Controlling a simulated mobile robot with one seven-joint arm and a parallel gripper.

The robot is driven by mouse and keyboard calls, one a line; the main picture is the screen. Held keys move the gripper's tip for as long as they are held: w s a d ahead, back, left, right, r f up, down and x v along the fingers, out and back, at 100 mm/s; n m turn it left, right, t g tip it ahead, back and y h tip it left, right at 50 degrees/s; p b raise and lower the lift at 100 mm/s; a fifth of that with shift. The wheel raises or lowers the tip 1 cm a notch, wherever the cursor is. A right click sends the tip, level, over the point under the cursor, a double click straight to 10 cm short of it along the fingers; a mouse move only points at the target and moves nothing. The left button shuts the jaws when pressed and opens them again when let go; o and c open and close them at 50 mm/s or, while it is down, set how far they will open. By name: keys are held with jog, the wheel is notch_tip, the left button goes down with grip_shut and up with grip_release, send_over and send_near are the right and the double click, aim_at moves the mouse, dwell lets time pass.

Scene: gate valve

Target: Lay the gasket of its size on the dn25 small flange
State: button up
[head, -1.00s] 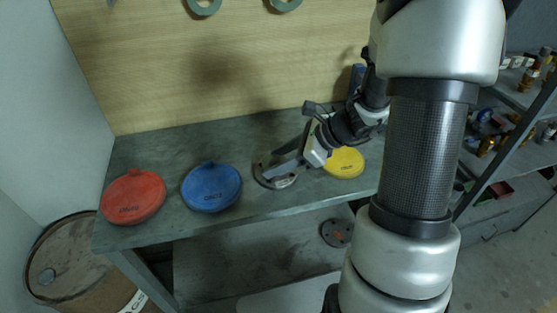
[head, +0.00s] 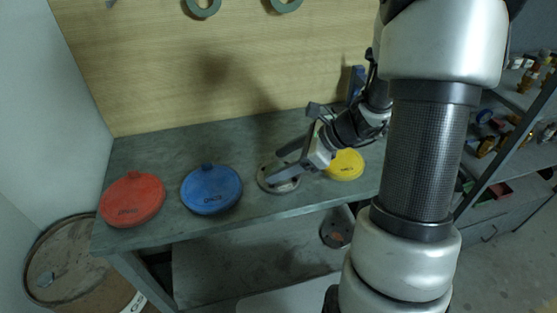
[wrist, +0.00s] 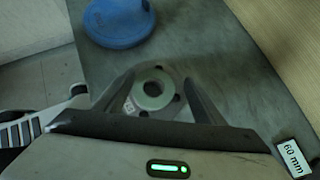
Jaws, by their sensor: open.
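The dn25 small flange (head: 283,188) is a round metal disc lying flat on the bench between the blue and yellow discs. It also shows in the wrist view (wrist: 146,68), with dark bolt holes and a small tag. A pale green ring, the gasket (wrist: 151,91), appears to lie flat on the flange, roughly around its centre. My gripper (head: 278,164) is low over the flange. In the wrist view my gripper (wrist: 158,79) is open, its fingers on either side of the ring with gaps. Whether the fingertips touch the flange, I cannot tell.
A red disc (head: 132,200), a blue disc (head: 211,189) and a yellow disc (head: 345,165) lie on the grey bench (head: 150,155). Two green rings (head: 203,8) (head: 286,5) hang on the wooden back board. Another dark flange (head: 337,233) lies on the lower shelf.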

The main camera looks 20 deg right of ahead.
jog(key=p+v, duration=0.2)
jog(key=v, duration=1.5)
jog(key=shift+w+a+r+p, duration=0.15)
jog(key=shift+w+p, duration=0.05)
jog(key=shift+p, duration=0.2)
